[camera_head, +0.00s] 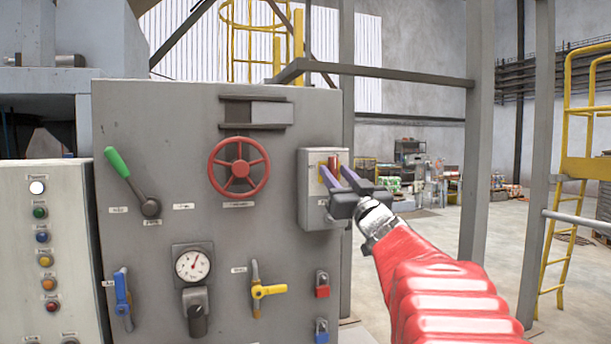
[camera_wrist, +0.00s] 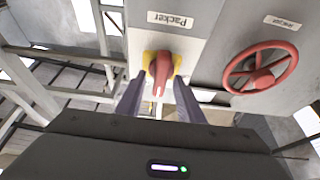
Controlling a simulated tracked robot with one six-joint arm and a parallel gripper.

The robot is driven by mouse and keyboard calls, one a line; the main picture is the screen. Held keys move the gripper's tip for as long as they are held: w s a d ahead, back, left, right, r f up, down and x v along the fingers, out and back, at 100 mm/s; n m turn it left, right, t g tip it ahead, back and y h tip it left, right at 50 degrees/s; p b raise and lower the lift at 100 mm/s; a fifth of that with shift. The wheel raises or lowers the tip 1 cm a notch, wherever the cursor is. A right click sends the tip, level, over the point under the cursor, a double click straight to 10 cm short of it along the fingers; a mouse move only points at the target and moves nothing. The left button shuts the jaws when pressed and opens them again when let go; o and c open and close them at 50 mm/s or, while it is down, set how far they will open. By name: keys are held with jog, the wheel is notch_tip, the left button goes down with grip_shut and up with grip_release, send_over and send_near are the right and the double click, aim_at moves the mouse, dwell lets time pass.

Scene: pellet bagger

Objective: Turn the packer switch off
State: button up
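The packer switch is a red rotary knob (camera_head: 334,163) on a yellow plate, mounted on a grey box (camera_head: 311,190) at the right of the panel. In the wrist view the red knob (camera_wrist: 160,70) stands upright in the picture, its narrow end toward me, beside an upside-down "Packer" label (camera_wrist: 170,19). My gripper (camera_head: 338,176) is in front of the box. In the wrist view my gripper (camera_wrist: 158,95) has its two purple fingers apart, one on each side of the knob's near end. I cannot tell whether they touch it.
A red handwheel (camera_head: 239,167) sits left of the box. The panel also carries a green-handled lever (camera_head: 118,162), a gauge (camera_head: 193,264), a yellow valve handle (camera_head: 268,291) and a red padlock (camera_head: 322,284). A grey post (camera_head: 478,130) stands to the right.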

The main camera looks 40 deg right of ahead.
jog(key=shift+w, duration=0.1)
jog(key=shift+c, duration=0.4)
jog(key=c, duration=0.6)
jog(key=shift+d, duration=0.1)
